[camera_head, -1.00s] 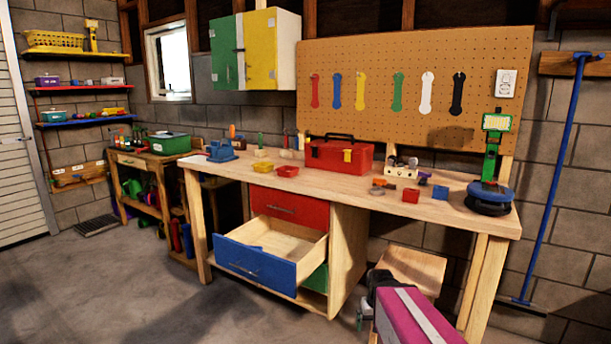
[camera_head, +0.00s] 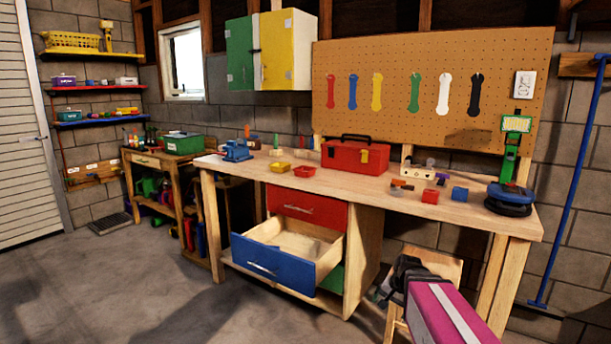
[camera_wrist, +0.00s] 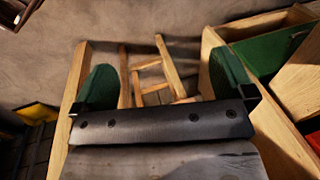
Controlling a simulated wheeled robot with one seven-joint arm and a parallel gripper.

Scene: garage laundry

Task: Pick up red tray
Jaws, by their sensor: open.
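A small red tray (camera_head: 304,172) sits on the workbench, just right of a yellow tray (camera_head: 279,167) and in front of the red toolbox. My gripper (camera_wrist: 163,85) is open and empty, its two green fingers wide apart in the wrist view. In the head view its dark end (camera_head: 402,272) hangs low in front of the bench, below the top and to the right of the red tray, well apart from it. The fingers are hard to make out there. The red tray does not show in the wrist view.
The workbench (camera_head: 385,190) carries a red toolbox (camera_head: 354,156), a red block (camera_head: 430,197), a blue block (camera_head: 460,193) and a blue round-based device (camera_head: 510,198). A blue drawer (camera_head: 272,264) stands pulled out below. A wooden stool (camera_head: 430,262) is behind my arm.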

